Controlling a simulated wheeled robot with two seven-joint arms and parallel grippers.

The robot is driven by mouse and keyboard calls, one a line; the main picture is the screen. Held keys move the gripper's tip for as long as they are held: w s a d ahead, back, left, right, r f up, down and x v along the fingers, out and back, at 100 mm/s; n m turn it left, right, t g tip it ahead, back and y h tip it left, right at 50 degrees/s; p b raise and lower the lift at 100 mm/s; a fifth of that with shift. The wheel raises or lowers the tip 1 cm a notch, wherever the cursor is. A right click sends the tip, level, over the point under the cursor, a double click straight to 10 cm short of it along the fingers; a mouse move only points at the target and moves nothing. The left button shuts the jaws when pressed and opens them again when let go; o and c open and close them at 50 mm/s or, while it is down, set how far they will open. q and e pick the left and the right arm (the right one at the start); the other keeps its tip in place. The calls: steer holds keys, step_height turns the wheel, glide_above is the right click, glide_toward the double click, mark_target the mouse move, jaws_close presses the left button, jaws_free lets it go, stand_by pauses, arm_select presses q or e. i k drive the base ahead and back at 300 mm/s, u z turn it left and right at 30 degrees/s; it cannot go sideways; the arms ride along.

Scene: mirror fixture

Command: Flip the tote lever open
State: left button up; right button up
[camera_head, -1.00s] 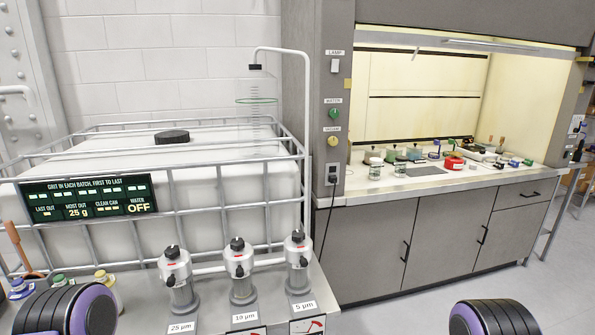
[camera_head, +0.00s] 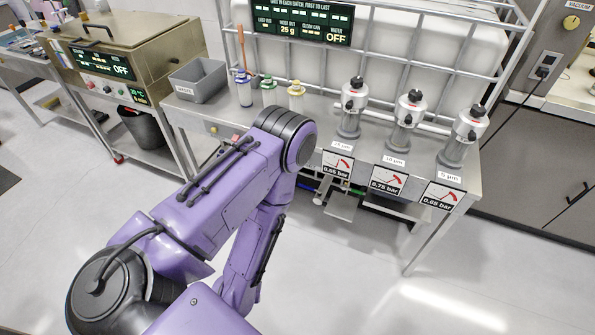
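The white tote (camera_head: 474,38) stands in its metal cage at the top, behind the steel bench; its upper part is cut off. I cannot make out a lever on it. My purple left arm comes in from the lower left and bends at the bench's front edge. Its lower links point down in front of the bench. The left gripper is out of frame or hidden behind the arm. The right gripper is not in view.
Three filter housings (camera_head: 403,122) with pressure signs stand on the bench (camera_head: 318,112). Several small capped bottles (camera_head: 296,95) and a grey bin (camera_head: 198,80) stand left of them. A steel bath (camera_head: 125,58) is further left. The floor at lower right is clear.

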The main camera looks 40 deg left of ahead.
mark_target(309, 188)
steer(key=z, duration=0.05)
steer(key=k, duration=0.8)
steer(key=u, duration=0.65)
steer(key=i, duration=0.85)
steer(key=u, duration=0.35)
